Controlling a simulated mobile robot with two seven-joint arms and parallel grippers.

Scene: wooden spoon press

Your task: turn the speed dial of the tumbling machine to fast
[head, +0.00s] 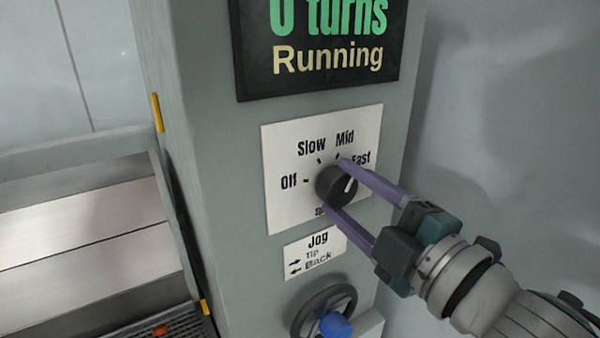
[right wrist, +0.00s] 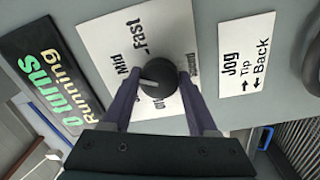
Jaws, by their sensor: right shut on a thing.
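The black speed dial (head: 334,188) sits on a white label plate (head: 283,145) marked Off, Slow, Mid and Fast. My right gripper (head: 335,184) comes in from the lower right, and its purple fingers are shut on the dial from above and below. The dial's white pointer line shows on the right part of its face in the head view; I cannot tell exactly which mark it meets. In the right wrist view the dial (right wrist: 158,75) lies between the two fingertips. My left gripper is not in view.
A screen (head: 318,50) above reads "0 turns" and "Running". Below the dial are a Jog label (head: 316,252) and a handwheel (head: 313,301) with a blue knob (head: 336,325). Grey machine framing (head: 85,147) stands at left. A bare wall is at right.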

